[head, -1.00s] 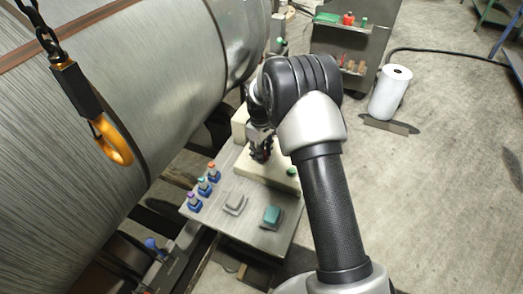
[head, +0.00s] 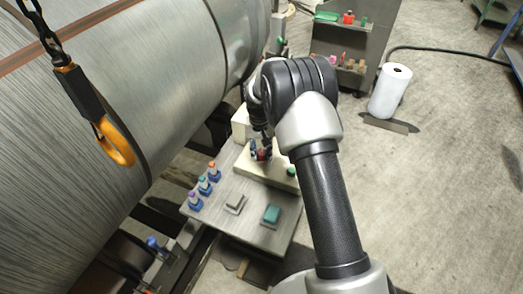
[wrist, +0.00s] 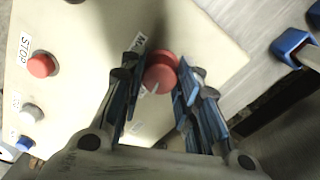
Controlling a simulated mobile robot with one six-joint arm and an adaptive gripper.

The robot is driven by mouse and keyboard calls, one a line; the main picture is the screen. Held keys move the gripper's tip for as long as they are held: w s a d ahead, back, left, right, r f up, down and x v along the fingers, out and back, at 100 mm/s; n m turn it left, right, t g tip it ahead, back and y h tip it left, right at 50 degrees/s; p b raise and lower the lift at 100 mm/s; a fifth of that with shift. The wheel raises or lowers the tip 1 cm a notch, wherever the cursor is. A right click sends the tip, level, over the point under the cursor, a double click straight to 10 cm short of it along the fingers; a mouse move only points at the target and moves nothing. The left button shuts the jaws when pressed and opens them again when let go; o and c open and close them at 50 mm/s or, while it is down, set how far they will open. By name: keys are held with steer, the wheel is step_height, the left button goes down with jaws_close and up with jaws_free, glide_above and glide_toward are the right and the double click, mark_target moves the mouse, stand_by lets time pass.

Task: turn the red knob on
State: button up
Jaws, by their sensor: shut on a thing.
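The red knob (wrist: 160,74) sits on a cream control panel (wrist: 75,100) in the wrist view, with a label partly showing beside it. My gripper (wrist: 157,92) is over the knob with its two blue-padded fingers on either side of it, shut on it. In the head view the gripper (head: 261,150) is at the cream panel (head: 262,174), and a bit of red shows between the fingers. My arm hides part of the panel there.
The wrist view shows a red STOP button (wrist: 41,65), a white button (wrist: 32,112) and a blue one (wrist: 25,143).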

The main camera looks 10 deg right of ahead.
mark_target(260, 151)
steer(key=shift+m, duration=1.1)
steer(key=o, duration=1.1)
steer(key=shift+r, duration=0.15)
steer(key=r, duration=1.1)
steer(key=shift+w+a+r, duration=0.1)
steer(key=shift+a+r, duration=0.1)
steer(key=shift+r, duration=0.2)
